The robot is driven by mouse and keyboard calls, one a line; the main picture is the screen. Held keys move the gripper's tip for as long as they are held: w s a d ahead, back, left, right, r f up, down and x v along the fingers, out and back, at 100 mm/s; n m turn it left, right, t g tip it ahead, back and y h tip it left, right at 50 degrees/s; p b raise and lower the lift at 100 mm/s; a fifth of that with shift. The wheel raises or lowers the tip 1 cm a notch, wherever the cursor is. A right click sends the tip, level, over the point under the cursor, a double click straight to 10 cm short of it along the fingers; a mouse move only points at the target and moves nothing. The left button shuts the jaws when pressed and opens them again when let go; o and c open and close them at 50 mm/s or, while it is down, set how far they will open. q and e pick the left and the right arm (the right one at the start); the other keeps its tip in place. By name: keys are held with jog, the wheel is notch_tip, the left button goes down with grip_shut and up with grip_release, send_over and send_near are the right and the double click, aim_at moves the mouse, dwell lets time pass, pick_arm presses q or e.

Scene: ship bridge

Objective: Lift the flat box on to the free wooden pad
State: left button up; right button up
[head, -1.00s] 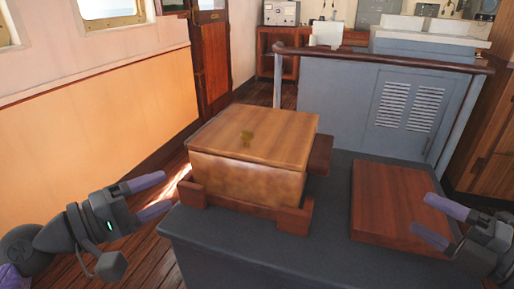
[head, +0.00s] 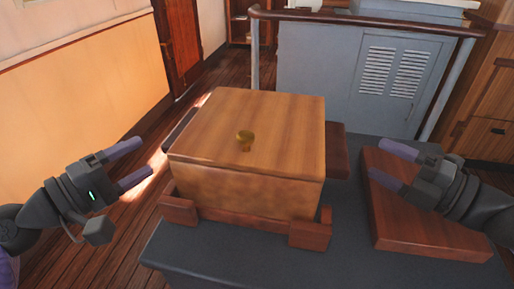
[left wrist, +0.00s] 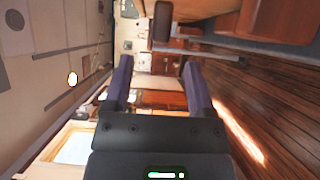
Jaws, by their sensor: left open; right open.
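The flat box (head: 250,190) is light brown wood with a small brass knob on its lid. It sits on a dark wooden cradle (head: 240,222) with raised corners, on a grey-topped stand (head: 220,262). The free wooden pad (head: 425,222), reddish and bare, lies to the right. My left gripper (head: 146,158) is open and empty, left of the box and apart from it. My right gripper (head: 377,160) is open and empty, right of the box and over the pad's left part.
A grey console (head: 335,75) with vents and a wooden rail stands behind the stand. Wooden drawers (head: 495,100) are at the far right. Plank floor (head: 90,220) is open to the left. The left wrist view shows the floor and clear space between the fingers (left wrist: 158,85).

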aim_at(178, 132)
pick_arm(q)
jog(key=x, duration=0.8)
jog(key=shift+w+d, duration=0.2)
pick_arm(e)
jog(key=x, duration=0.8)
jog(key=shift+w+a, duration=0.2)
pick_arm(q)
grip_shut()
pick_arm(e)
grip_shut()
